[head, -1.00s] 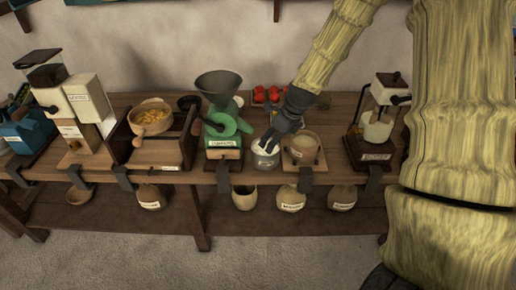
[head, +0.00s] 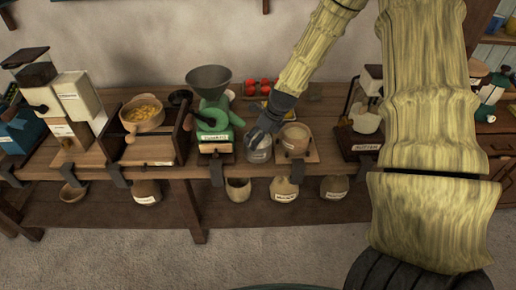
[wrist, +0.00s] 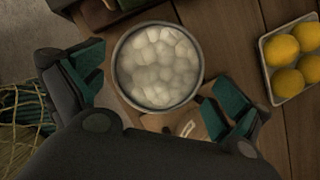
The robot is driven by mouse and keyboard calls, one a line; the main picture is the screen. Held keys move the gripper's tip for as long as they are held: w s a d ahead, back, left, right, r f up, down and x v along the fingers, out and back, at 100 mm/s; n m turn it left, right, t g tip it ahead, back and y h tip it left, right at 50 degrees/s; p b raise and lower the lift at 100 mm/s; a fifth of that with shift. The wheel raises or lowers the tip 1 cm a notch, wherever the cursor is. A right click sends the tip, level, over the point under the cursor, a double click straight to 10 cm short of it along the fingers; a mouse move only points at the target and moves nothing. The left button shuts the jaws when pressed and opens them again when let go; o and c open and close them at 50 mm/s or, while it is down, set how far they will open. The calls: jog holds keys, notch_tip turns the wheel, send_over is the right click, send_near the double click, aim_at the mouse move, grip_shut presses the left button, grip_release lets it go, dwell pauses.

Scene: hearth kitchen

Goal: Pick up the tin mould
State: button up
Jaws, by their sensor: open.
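A round grey metal container, which looks like the tin mould (head: 258,154), stands on the bench near its front edge in the head view. In the wrist view the tin mould (wrist: 158,66) is seen from above, full of pale round lumps. My gripper (head: 256,138) is over it, pointing down. In the wrist view my gripper (wrist: 165,85) is open, with one green-padded finger left of the rim and the other to the lower right. A gap shows beside the left finger; at the right finger I cannot tell whether it touches.
A green grinder (head: 214,115) stands close on the left. A tray of yellow fruit (wrist: 294,62) lies behind. Clamps (head: 216,172) line the bench's front edge.

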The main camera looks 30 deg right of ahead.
jog(key=shift+s+p+x, duration=0.25)
jog(key=shift+p+x, duration=0.2)
jog(key=shift+x, duration=1.85)
jog(key=c, duration=1)
jog(key=shift+c, duration=0.9)
jog(key=shift+r, duration=0.15)
